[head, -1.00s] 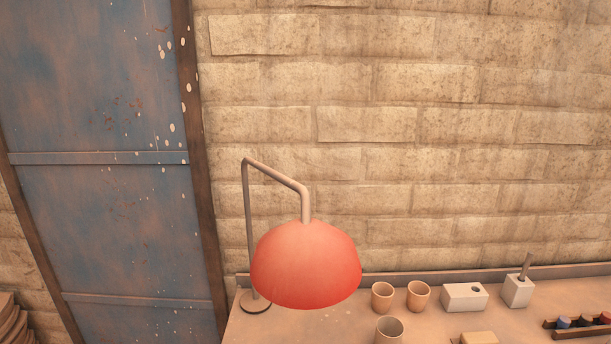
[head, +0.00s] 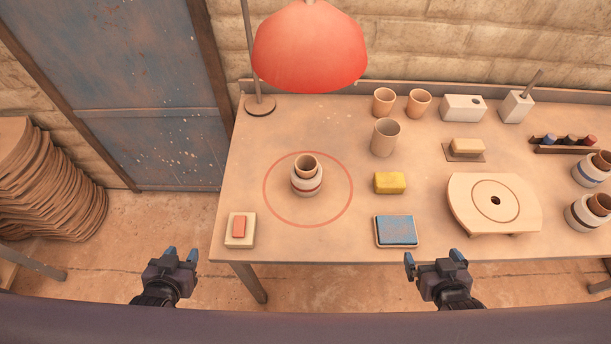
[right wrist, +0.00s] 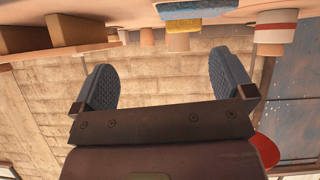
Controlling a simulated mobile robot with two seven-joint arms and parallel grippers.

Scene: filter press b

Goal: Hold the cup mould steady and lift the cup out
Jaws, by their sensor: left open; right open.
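The cup mould (head: 307,184) is a whitish round body with a reddish band, standing upright on the table inside a thin red ring mark. The brown cup (head: 306,164) sits in its top, with its rim standing above the mould. My left gripper (head: 181,255) is open and empty in front of the table's left front corner. My right gripper (head: 434,258) is open and empty in front of the table's front edge, below the blue pad. Its two spread fingers show in the right wrist view (right wrist: 165,85) with nothing between them. Neither gripper touches the mould or cup.
A red lamp (head: 310,48) hangs behind the mould. A yellow sponge (head: 390,183), a blue pad (head: 396,231) and a round-marked board (head: 493,217) lie to its right. A small block with a red piece (head: 240,230) lies front left. Two similar moulds (head: 588,212) stand far right.

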